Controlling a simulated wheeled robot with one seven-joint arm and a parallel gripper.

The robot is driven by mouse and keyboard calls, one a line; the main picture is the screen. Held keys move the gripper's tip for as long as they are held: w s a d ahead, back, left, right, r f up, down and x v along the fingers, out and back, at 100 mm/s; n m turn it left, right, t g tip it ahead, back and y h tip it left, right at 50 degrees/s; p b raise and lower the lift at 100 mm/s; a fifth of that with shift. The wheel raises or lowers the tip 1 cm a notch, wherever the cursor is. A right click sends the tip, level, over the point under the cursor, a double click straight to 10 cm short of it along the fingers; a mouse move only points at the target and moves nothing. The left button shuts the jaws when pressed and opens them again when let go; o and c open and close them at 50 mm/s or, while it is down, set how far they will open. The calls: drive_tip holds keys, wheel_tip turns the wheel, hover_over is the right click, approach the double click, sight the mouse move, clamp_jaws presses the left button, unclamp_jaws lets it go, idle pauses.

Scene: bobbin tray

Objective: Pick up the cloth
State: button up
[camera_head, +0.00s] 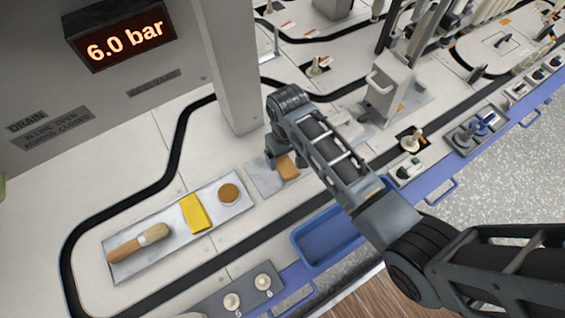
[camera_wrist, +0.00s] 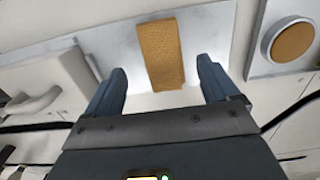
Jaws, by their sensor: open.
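A tan, textured, flat rectangular piece (camera_head: 287,168), which looks like a folded cloth, lies on a small metal plate (camera_head: 264,181). In the wrist view the tan piece (camera_wrist: 160,50) shows ahead of and between the fingertips, lying lengthwise between them. My gripper (camera_wrist: 161,68) is open, with a gap on either side of the piece; I cannot tell how high it is above the plate. In the head view my gripper (camera_head: 276,158) is at the piece and partly hides it. A yellow folded piece (camera_head: 196,213), also cloth-like, lies on a longer tray to the left.
The longer tray (camera_head: 172,230) also holds a wooden-handled brush (camera_head: 138,242) and a round tin with a brown top (camera_head: 229,192). A grey post (camera_head: 225,70) stands close behind my gripper. A blue bin (camera_head: 322,240) hangs at the front edge. A black strip runs along the bench.

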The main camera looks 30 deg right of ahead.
sight(285, 165)
drive_tip(key=f+b, duration=0.1)
drive_tip(key=f, duration=0.1)
drive_tip(key=f+b, duration=0.1)
drive_tip(key=f, duration=0.1)
drive_tip(key=shift+s+a+f, duration=0.1)
drive_tip(key=shift+a+f, duration=0.1)
drive_tip(key=shift+f, duration=0.1)
drive_tip(key=shift+r, duration=0.1)
drive_tip(key=shift+c, duration=0.5)
drive_tip(key=c, duration=1.1)
drive_tip(key=shift+r, duration=0.1)
drive_tip(key=shift+r+p, duration=0.45)
drive_tip(key=shift+r, duration=0.15)
drive_tip(key=r, duration=0.1)
drive_tip(key=r+p, duration=0.1)
drive_tip(key=d+r+p, duration=0.1)
drive_tip(key=shift+s+r, duration=0.25)
drive_tip(key=shift+r, duration=0.1)
drive_tip(key=s+d+r+p, duration=0.1)
drive_tip(key=d+r, duration=0.1)
drive_tip(key=d, duration=0.1)
drive_tip(key=s+d+r+p, duration=0.1)
drive_tip(key=s+d+r, duration=0.1)
drive_tip(key=d, duration=0.1)
drive_tip(key=s+d+r+p, duration=0.2)
drive_tip(key=d, duration=0.1)
drive_tip(key=shift+s, duration=0.25)
